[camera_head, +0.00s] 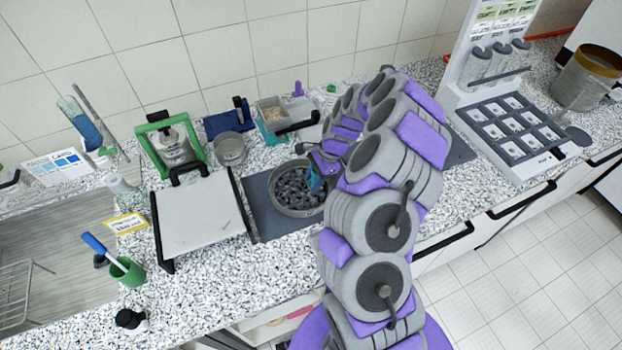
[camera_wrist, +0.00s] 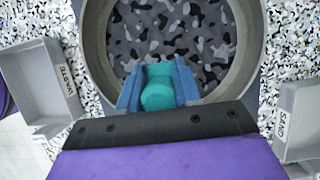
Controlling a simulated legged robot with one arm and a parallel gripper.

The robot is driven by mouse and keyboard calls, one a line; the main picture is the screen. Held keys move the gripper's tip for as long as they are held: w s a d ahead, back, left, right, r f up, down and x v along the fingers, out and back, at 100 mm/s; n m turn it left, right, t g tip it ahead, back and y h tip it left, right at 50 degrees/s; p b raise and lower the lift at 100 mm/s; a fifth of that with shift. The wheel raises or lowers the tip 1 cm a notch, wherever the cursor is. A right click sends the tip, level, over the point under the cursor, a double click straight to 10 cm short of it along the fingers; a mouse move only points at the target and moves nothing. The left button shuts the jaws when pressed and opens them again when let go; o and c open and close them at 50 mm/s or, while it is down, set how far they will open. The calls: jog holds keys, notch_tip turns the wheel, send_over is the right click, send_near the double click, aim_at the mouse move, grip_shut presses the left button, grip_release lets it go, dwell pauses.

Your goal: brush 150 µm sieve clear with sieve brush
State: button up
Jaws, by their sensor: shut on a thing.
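A round metal sieve (camera_head: 299,211) sits on a dark grey mat at the counter's middle. In the wrist view its rim (camera_wrist: 96,50) surrounds a floor covered in dark and light grey patches (camera_wrist: 180,40). My gripper (camera_head: 318,180) is over the sieve's right side. In the wrist view my gripper's blue fingers (camera_wrist: 158,88) are shut on a teal piece (camera_wrist: 158,92), seemingly the sieve brush's handle. Its lower end is hidden, so I cannot tell whether it touches the sieve floor. The sieve's size marking is not readable.
Two grey trays flank the sieve in the wrist view, one at left (camera_wrist: 40,85) and one marked SAND (camera_wrist: 300,120). A white-topped board (camera_head: 200,215) and green-framed device (camera_head: 170,140) stand left. A green cup (camera_head: 128,273) holds a blue-handled tool. A rack (camera_head: 510,130) stands right.

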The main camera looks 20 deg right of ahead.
aim_at(282, 191)
jog(key=shift+d+f, duration=0.1)
jog(key=shift+d, duration=0.05)
jog(key=shift+a, duration=0.85)
jog(key=shift+w+a+p, duration=0.75)
jog(key=shift+a+p, duration=0.15)
jog(key=shift+a, duration=0.15)
jog(key=shift+w+a+p, duration=0.15)
jog(key=shift+w+a, duration=0.05)
jog(key=shift+a, duration=0.35)
jog(key=shift+w+a+p, duration=0.15)
jog(key=shift+a, duration=0.35)
jog(key=shift+w+a+p, duration=0.3)
jog(key=shift+w+a, duration=0.2)
jog(key=shift+a, duration=0.4)
jog(key=shift+s+d+p, duration=0.55)
jog(key=shift+d, duration=0.65)
jog(key=shift+s+d+p, duration=0.5)
jog(key=shift+s+d, duration=0.05)
jog(key=shift+d, duration=0.6)
jog(key=shift+s+d+p, duration=0.55)
jog(key=shift+d, duration=0.65)
jog(key=shift+a, duration=0.1)
